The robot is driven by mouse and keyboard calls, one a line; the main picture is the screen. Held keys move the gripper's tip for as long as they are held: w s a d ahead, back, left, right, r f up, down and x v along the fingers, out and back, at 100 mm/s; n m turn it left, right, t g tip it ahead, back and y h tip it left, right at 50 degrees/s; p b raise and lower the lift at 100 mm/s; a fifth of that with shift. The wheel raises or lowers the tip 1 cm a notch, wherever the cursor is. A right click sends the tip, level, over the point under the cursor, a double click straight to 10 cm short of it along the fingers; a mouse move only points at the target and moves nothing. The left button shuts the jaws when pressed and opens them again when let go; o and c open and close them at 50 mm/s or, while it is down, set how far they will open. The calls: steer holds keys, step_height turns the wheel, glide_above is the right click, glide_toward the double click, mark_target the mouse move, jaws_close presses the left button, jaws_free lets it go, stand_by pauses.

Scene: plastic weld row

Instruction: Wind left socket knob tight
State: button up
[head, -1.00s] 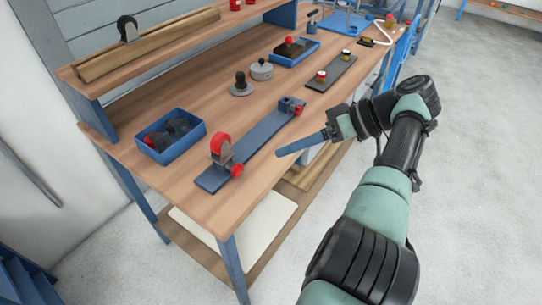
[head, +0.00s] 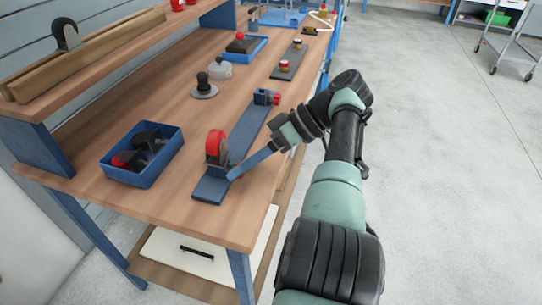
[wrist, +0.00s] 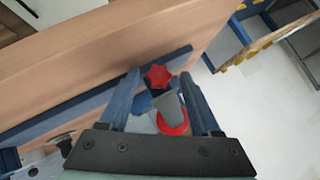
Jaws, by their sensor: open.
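A long blue rail (head: 245,130) lies on the workbench, with a socket at each end. The left socket (head: 217,160) carries a grey upright piece with a red round top (head: 214,142). Its red star-shaped knob (wrist: 157,76) shows in the wrist view, between the tips of my open gripper (wrist: 160,74). The grey piece with the red ring (wrist: 173,121) also lies between the fingers, nearer the palm. I cannot tell whether the fingers touch the knob. In the head view my gripper (head: 234,176) hides the knob. The right socket (head: 264,97) has its own red knob (head: 276,99).
A blue bin (head: 143,172) with dark and red parts stands left of the rail. A grey disc with a black knob (head: 204,90), a lidded pot (head: 219,70) and a blue tray (head: 243,48) stand farther back.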

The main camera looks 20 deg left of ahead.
steer(key=shift+d+r+t+p, duration=0.3)
steer(key=shift+r+p, duration=0.1)
steer(key=shift+p, duration=0.8)
steer(key=t+p, duration=0.1)
steer(key=p, duration=0.2)
steer(key=shift+s+n, duration=0.1)
steer(key=shift+n, duration=0.3)
steer(key=shift+f+n+t+p, duration=0.1)
steer(key=shift+n+t+p, duration=0.3)
steer(key=shift+p, duration=0.6)
steer(key=shift+s+f+n+t+h+p, duration=0.15)
steer(key=shift+n+t+h+p, duration=0.3)
steer(key=shift+t, duration=0.55)
steer(key=t, duration=0.1)
steer(key=n+t+b, duration=0.1)
steer(key=t+b, duration=0.1)
steer(key=shift+s+f, duration=0.25)
steer(key=shift+s, duration=0.1)
steer(key=p+v, duration=0.2)
steer(key=v, duration=1.1)
steer(key=shift+w, duration=0.25)
steer(key=shift+r, duration=0.1)
